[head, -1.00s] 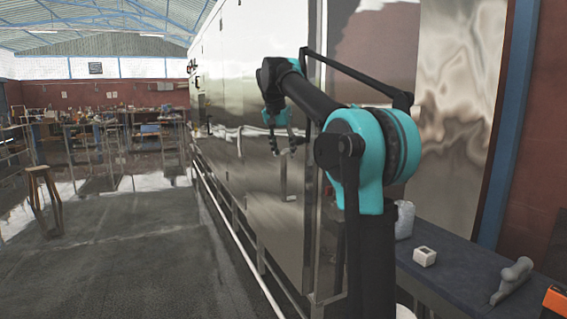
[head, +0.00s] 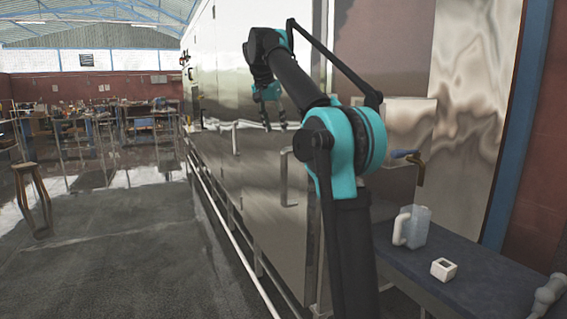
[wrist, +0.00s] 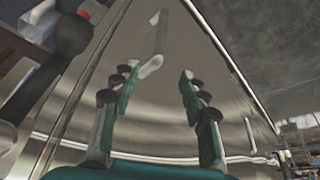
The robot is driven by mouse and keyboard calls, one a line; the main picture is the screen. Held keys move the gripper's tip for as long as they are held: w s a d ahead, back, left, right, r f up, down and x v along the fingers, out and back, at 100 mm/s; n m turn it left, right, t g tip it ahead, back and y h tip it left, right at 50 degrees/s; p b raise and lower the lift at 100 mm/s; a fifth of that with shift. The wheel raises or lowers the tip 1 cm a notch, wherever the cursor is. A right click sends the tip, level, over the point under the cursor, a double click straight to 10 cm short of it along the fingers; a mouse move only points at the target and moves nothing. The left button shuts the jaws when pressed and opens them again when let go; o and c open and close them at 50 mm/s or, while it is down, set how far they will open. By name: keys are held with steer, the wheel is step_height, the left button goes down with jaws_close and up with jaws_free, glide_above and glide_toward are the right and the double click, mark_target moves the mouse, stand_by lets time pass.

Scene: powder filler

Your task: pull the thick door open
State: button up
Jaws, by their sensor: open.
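The thick door appears to be a panel of the large shiny metal machine (head: 262,200); I cannot tell exactly which panel. An upright bar handle (head: 284,180) stands on the near panel, and another handle (head: 235,137) is farther along. My gripper (head: 273,124) is open and empty in front of the metal face, above the near handle in the head picture. In the wrist view, the two fingers of my gripper (wrist: 159,76) are spread apart, pointing towards the metal surface. A pale handle bar (wrist: 151,66) shows between and beyond them, apart from the fingers as far as I can tell.
A dark bench (head: 420,262) stands at the right with a jug (head: 418,226) and a small white box (head: 443,269). A low pale rail (head: 228,232) runs along the machine's base. The floor at left is clear up to a stool (head: 32,195).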

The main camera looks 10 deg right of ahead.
mark_target(284, 162)
steer(key=x, duration=1.6)
steer(key=shift+f, duration=0.1)
steer(key=shift+c, duration=0.6)
jaws_close()
